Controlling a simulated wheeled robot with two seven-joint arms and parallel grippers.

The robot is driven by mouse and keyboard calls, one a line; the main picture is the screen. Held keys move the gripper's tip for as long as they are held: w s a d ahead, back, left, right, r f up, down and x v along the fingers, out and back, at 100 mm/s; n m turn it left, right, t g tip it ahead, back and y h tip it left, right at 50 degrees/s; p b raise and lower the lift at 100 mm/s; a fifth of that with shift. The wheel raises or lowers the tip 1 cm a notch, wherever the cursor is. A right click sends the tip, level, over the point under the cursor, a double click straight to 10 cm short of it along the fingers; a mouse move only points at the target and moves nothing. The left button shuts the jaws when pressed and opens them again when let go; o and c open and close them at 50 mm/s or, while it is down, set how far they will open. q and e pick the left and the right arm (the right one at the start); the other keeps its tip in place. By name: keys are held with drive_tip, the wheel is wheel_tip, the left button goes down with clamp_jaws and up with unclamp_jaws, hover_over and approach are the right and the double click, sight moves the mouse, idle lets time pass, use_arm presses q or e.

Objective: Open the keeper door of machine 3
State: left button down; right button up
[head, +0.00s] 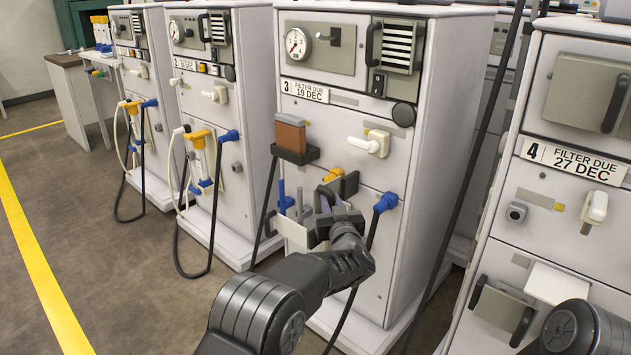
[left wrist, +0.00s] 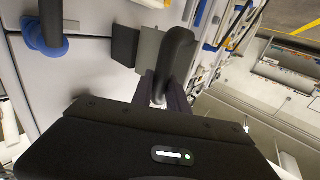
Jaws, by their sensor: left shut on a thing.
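Machine 3 (head: 345,130) is the white cabinet in the middle of the head view, labelled "3 FILTER DUE 19 DEC". Its keeper door is a small grey plate low on the front, largely hidden by my gripper in the head view. In the left wrist view the grey door (left wrist: 150,47) shows with a black block (left wrist: 124,46) beside it and a dark upright handle (left wrist: 179,55). My left gripper (head: 328,203) is shut on this handle. I cannot tell whether the door is ajar. My right gripper is out of view.
A blue connector with a dark hose (head: 386,202) sits right of the keeper. Open floor (head: 130,270) lies at left.

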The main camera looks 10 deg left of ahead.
use_arm(q)
drive_tip(key=shift+d+r+n+g+y+p, duration=0.25)
drive_tip(key=shift+d+n+g+y+p, duration=0.15)
drive_tip(key=shift+d+n+y+p, duration=0.55)
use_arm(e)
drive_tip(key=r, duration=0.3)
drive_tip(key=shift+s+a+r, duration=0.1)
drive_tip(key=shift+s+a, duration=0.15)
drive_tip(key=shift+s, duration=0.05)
use_arm(q)
drive_tip(key=shift+a, duration=0.3)
drive_tip(key=c, duration=1.4)
unclamp_jaws()
drive_tip(key=shift+w+f, duration=0.1)
drive_tip(key=shift+w, duration=0.05)
drive_tip(key=shift+o, duration=0.2)
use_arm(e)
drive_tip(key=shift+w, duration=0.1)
use_arm(q)
drive_tip(key=shift+f, duration=0.1)
drive_tip(key=p+v, duration=0.1)
drive_tip(key=v, duration=0.7)
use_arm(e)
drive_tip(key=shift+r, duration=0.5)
use_arm(q)
drive_tip(key=shift+f, duration=0.1)
